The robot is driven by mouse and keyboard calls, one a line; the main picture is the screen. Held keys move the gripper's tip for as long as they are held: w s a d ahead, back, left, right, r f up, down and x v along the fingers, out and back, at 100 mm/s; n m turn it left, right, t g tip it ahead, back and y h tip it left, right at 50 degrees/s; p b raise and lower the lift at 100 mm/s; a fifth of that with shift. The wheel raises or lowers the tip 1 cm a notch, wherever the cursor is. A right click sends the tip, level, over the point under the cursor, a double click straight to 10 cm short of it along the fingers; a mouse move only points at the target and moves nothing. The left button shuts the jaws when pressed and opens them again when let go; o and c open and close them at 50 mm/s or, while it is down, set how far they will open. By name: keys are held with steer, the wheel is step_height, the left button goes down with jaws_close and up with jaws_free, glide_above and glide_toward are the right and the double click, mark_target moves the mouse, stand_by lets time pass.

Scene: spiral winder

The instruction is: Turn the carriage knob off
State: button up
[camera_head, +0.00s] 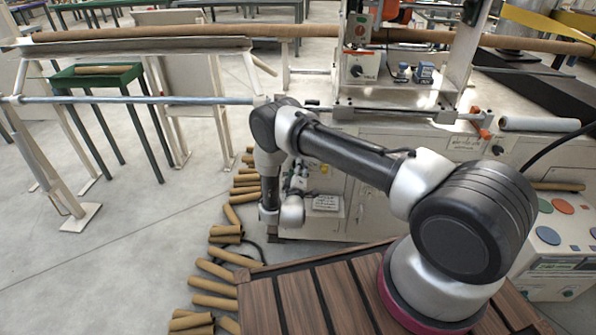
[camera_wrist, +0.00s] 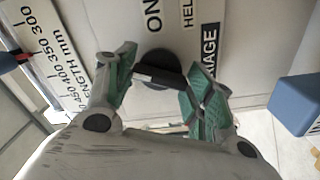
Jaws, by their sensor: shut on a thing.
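The carriage knob (camera_wrist: 157,72) is a black round knob with a raised bar, on a pale machine panel in the wrist view. A label reading "ON" sits just above it, and a label ending in "AGE" lies to its right. My gripper (camera_wrist: 158,80) has its green-padded fingers on either side of the knob's bar and is shut on it. In the head view my arm (camera_head: 350,155) reaches to the front of the winder (camera_head: 400,130).
A blue block-shaped part (camera_wrist: 298,103) stands out at the right of the wrist view. A length scale label (camera_wrist: 45,55) lies at the left. Cardboard tubes (camera_head: 215,285) lie on the floor left of my base. A long metal bar (camera_head: 130,100) crosses left of the machine.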

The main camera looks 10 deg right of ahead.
steer(key=n, duration=0.4)
steer(key=shift+n, duration=0.4)
stand_by(0.4)
steer(key=o, duration=1)
steer(key=v, duration=1.2)
